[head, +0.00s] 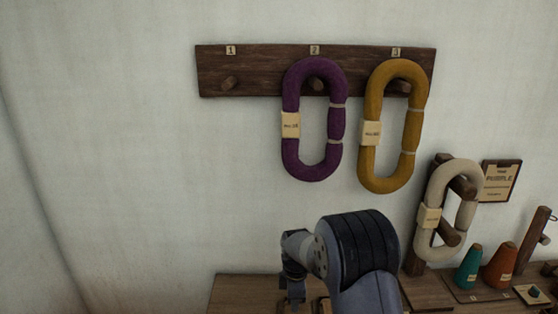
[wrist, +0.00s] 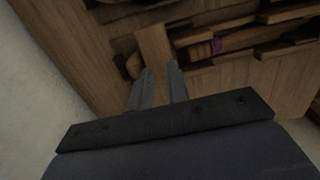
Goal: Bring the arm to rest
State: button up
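My arm shows at the bottom centre of the head view, bent, with its wrist hanging low over the wooden bench (head: 245,290). In the wrist view my gripper (wrist: 160,68) has its two fingers apart, with a gap and nothing held between them. The fingertips point at wooden parts on the bench; a pale wooden piece (wrist: 154,45) lies just beyond them. I cannot tell how far it is from the tips. In the head view the fingers are mostly hidden at the bottom edge.
A peg rail (head: 255,88) on the wall bears a purple hank (head: 292,157) and a mustard hank (head: 375,100); peg 1 (head: 229,84) is empty. A cream hank (head: 466,212) hangs on a stand, right. Teal (head: 467,270) and orange (head: 499,266) cones stand beside it.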

notch_tip(320, 180, down, 3)
jog(key=shift+f, duration=0.1)
jog(key=shift+m, duration=0.9)
jog(key=shift+s+m, duration=0.15)
jog(key=shift+m, duration=1.15)
jog(key=shift+r+p, duration=0.2)
jog(key=shift+p, duration=0.1)
